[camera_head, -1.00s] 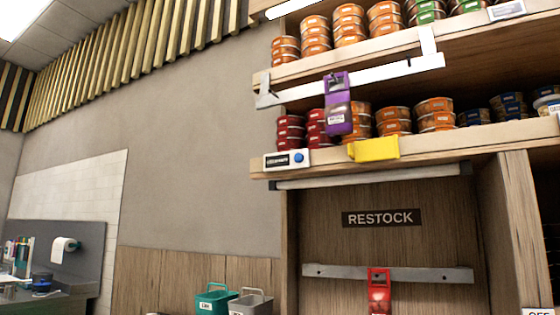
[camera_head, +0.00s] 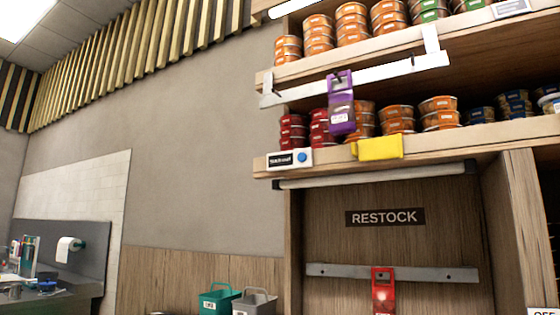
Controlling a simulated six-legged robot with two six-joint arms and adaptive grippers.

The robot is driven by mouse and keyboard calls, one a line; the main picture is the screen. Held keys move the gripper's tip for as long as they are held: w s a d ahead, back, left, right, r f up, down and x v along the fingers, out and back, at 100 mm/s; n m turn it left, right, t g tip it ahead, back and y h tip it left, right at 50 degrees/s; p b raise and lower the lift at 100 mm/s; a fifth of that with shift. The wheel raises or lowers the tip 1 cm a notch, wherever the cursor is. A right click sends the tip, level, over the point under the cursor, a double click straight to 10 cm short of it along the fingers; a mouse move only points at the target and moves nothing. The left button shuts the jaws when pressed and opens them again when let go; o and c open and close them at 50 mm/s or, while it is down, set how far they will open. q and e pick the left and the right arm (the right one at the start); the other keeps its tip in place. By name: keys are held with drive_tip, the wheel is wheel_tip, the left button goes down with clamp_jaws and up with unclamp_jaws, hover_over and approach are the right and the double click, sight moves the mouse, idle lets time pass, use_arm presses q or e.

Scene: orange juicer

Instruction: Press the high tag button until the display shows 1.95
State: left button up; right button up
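The high tag (camera_head: 289,159) is a small white unit on the front edge of the upper shelf, at its left end. It has a dark display (camera_head: 281,160) with light characters too small to read. A round blue button (camera_head: 302,157) sits at the right of the display. Neither of my grippers shows in the head view, so nothing of mine is seen near the button.
A purple holder (camera_head: 341,103) hangs from a white rail, near a yellow block (camera_head: 378,148) on the shelf edge. A red device (camera_head: 382,290) hangs below the RESTOCK sign (camera_head: 385,217). Green and grey baskets (camera_head: 217,298) stand lower left of the shelving.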

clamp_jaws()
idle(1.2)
